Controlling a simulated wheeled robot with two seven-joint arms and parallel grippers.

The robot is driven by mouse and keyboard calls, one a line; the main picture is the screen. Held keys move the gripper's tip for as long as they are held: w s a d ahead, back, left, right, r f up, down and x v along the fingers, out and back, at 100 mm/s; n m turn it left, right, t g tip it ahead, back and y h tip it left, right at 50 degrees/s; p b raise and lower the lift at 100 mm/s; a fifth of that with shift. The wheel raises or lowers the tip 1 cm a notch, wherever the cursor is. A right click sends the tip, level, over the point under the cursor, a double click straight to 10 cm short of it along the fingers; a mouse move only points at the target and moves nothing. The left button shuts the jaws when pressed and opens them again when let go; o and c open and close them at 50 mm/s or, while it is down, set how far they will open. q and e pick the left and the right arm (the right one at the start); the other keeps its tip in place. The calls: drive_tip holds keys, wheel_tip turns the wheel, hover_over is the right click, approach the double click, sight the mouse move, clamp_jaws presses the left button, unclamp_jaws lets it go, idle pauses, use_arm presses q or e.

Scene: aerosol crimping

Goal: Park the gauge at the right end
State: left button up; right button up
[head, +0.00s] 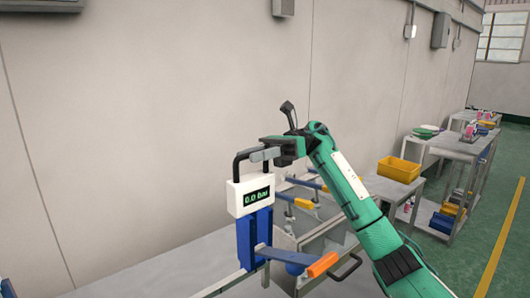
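The gauge (249,197) is a white box with a green "0.0 Bar" display, a blue lower body and a black arched handle. It stands upright left of the clamp fixtures, at the rail along the bench. My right gripper (264,154) comes in from the right on the green arm. Its grey fingers are closed at the top of the gauge's handle. The far finger is partly hidden. My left gripper is not in view.
The bench top (150,279) is bare at the left. A yellow bin (399,169) sits on a side table farther right. A plain wall is behind.

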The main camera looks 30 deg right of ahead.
drive_tip(key=shift+w+d, duration=0.15)
drive_tip(key=shift+d, duration=0.3)
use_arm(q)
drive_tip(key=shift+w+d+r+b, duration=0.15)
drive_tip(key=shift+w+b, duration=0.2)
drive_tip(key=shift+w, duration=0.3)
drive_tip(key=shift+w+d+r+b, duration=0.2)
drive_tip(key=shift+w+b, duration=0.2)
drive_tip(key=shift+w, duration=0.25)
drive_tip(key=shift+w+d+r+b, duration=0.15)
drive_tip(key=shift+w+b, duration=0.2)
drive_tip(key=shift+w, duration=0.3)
use_arm(e)
drive_tip(key=w+d, duration=0.2)
drive_tip(key=d, duration=1)
drive_tip(key=shift+w+d, duration=0.15)
drive_tip(key=shift+d, duration=0.25)
